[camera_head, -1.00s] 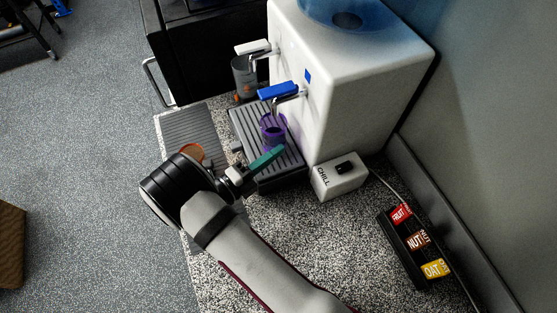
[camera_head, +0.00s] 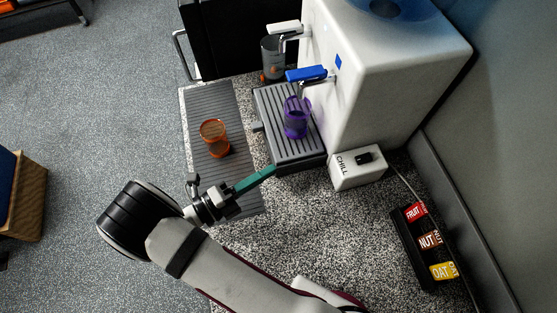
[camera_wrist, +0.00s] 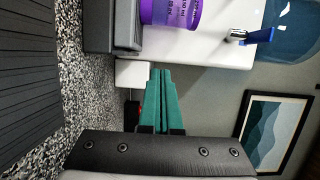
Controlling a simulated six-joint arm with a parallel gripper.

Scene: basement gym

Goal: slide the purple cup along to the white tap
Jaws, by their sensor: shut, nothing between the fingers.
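The purple cup (camera_head: 296,118) stands on the grey slatted drip tray (camera_head: 309,155), below the blue tap (camera_head: 306,74). It also shows at the top of the wrist view (camera_wrist: 170,11), cut off by the edge. The white tap (camera_head: 284,28) is farther back on the same white dispenser (camera_head: 385,90). A clear grey cup with orange marks (camera_head: 271,58) stands below the white tap. My gripper (camera_head: 271,170) has its teal fingers shut and empty, at the tray's near edge, apart from the purple cup. The closed fingers also show in the wrist view (camera_wrist: 160,75).
An orange cup (camera_head: 214,135) stands on the ribbed grey mat (camera_head: 205,105) left of the tray. A white CHILL box (camera_head: 357,171) is right of the tray's near end. A dark rack of labelled packets (camera_head: 418,256) lies along the wall. Speckled counter between is clear.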

